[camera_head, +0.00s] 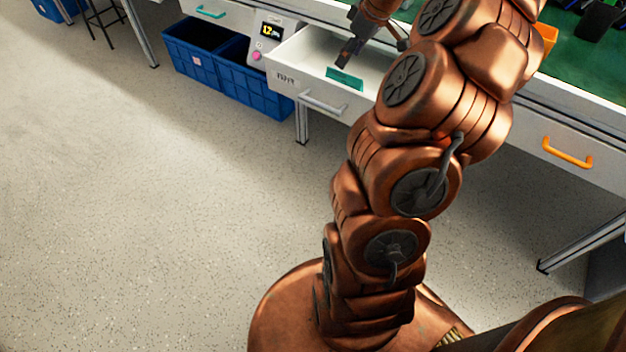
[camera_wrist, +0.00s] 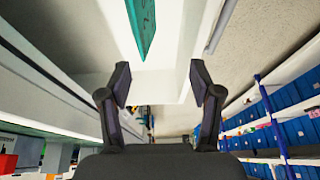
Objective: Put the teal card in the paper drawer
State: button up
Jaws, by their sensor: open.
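A white drawer (camera_head: 380,68) is pulled open at the workbench, with a small dark label on its front that is too small to read surely. The teal card (camera_head: 345,78) shows within the drawer's outline, near its front side; whether it rests on the bottom is unclear. My gripper (camera_head: 345,60) is over the drawer, just above and behind the card in the picture. In the wrist view, my gripper's fingers (camera_wrist: 160,82) are apart with nothing between them. The teal card (camera_wrist: 143,24) shows beyond the fingertips at the top, against a white surface, apart from the fingers.
Blue crates (camera_head: 215,65) stand on the floor left of the drawer. A device with a yellow display (camera_head: 270,32) sits beside the drawer. A drawer with an orange handle (camera_head: 567,152) is at the right. Blue bins on shelves (camera_wrist: 290,100) show in the wrist view. The floor in front is clear.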

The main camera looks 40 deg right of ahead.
jog(key=s+a+g, duration=0.2)
jog(key=s+a, duration=0.1)
jog(key=a, duration=0.9)
jog(key=s+a+g, duration=0.1)
jog(key=s+a, duration=0.1)
jog(key=a, duration=1.1)
jog(key=s+a+f+m+g, duration=0.1)
jog(key=s+a, duration=0.4)
jog(key=s, duration=0.6)
jog(key=s+a+f+m+g+h, duration=0.1)
jog(key=s+a, duration=0.4)
jog(key=s, duration=0.6)
notch_tip(320, 180, down, 2)
jog(key=shift+s+m+g+h, duration=0.25)
jog(key=shift+m+g, duration=0.45)
jog(key=shift+g, duration=0.4)
